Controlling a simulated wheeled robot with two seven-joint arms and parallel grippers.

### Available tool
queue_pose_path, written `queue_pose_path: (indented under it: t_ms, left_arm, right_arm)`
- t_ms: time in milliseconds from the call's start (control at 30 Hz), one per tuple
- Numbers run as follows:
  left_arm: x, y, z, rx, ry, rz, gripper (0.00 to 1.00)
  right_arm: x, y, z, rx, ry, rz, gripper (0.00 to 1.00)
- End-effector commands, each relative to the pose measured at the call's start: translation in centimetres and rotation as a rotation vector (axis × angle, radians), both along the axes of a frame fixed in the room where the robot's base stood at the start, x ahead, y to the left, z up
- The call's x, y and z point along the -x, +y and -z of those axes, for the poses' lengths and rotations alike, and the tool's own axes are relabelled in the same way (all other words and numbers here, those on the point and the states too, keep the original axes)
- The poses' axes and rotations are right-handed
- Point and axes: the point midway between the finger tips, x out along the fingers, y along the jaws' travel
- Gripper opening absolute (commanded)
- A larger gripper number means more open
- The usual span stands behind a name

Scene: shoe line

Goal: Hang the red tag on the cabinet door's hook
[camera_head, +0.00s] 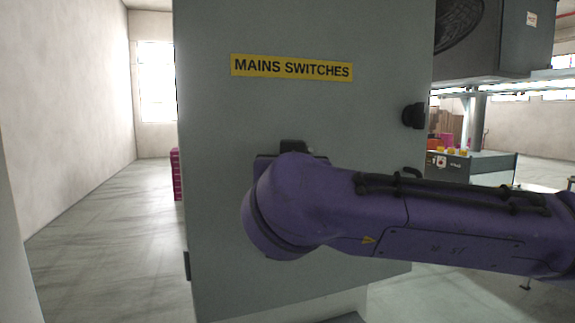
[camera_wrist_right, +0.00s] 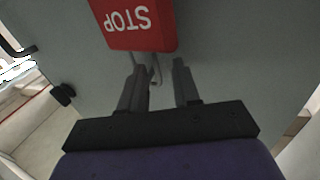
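The red tag (camera_wrist_right: 135,25) with white STOP lettering shows upside down at the top of the right wrist view, in front of the grey cabinet door (camera_wrist_right: 230,70). A thin metal loop or hook (camera_wrist_right: 157,74) shows at the tag's edge, between my finger ends. I cannot tell whether the tag hangs on the hook. My right gripper (camera_wrist_right: 158,66) has its two dark fingers apart, with a gap around the thin metal piece. In the head view my purple right arm hides the tag, the hook and most of the gripper. My left gripper is not in view.
The cabinet door bears a yellow MAINS SWITCHES label (camera_head: 291,67) and a black knob (camera_head: 413,116) near its right edge. A magenta stack (camera_head: 177,174) stands behind the cabinet at left. Open floor (camera_head: 110,225) lies to the left.

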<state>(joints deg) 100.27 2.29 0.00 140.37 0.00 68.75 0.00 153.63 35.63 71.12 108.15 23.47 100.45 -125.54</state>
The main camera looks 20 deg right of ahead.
Motion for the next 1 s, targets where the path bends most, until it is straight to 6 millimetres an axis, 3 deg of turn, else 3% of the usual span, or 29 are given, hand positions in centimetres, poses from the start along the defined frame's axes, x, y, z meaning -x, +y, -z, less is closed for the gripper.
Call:
queue_pose_path:
  t_ms: [533,800,1000]
  left_arm:
    - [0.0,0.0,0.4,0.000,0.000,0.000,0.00]
    - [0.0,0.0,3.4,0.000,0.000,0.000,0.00]
    - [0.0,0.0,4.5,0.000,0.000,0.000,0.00]
  right_arm:
    - [0.6,0.0,-0.4,-0.003,-0.012,0.002,0.36]
    - [6.2,2.2,0.1,0.003,-0.012,-0.002,0.36]
    - [9.3,3.3,0.1,0.002,-0.004,-0.002,0.36]
